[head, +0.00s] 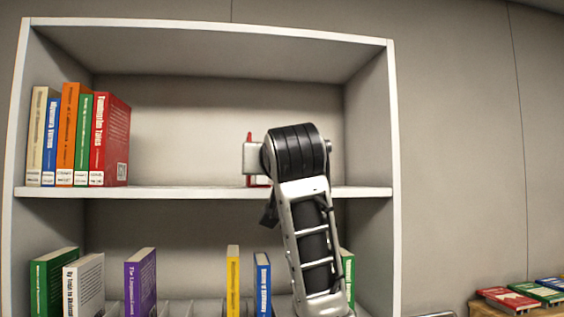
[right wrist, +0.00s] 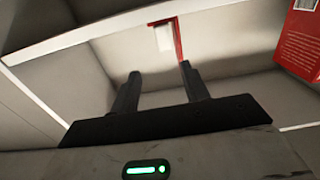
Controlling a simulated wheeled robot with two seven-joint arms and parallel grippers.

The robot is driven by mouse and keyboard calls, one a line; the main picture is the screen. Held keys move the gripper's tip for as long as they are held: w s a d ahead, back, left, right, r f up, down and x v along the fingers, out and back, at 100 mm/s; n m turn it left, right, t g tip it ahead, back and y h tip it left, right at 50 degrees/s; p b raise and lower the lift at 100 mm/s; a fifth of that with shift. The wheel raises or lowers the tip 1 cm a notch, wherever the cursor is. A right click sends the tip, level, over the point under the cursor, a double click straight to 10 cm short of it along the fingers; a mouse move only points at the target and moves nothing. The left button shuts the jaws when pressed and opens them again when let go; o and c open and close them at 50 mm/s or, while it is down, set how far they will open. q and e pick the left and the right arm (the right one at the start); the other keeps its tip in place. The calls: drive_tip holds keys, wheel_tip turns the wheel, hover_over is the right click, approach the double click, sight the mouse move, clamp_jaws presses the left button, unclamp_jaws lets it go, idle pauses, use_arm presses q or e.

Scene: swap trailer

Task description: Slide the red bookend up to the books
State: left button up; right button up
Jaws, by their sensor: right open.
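The red bookend (head: 258,181) stands on the upper shelf, right of the books. In the head view my right arm hides most of it. In the right wrist view it shows as a thin red upright (right wrist: 179,42) with a pale patch beside it. My right gripper (right wrist: 160,71) is open, and the bookend's edge appears close to the tip of its right-hand finger; contact cannot be told. The books (head: 85,135) stand at the upper shelf's left end, the red one (head: 112,140) nearest the bookend. That red book (right wrist: 300,42) also shows in the right wrist view. My left gripper is not in view.
The upper shelf (head: 190,192) is bare between the red book and the bookend. The lower shelf holds several spaced books, among them a purple one (head: 141,283) and a yellow one (head: 233,280). More books (head: 510,300) lie on a wooden surface at the right.

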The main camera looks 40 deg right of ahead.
drive_tip(key=v, duration=1)
drive_tip(key=shift+s, duration=0.3)
idle(0.4)
drive_tip(key=shift+a, duration=0.1)
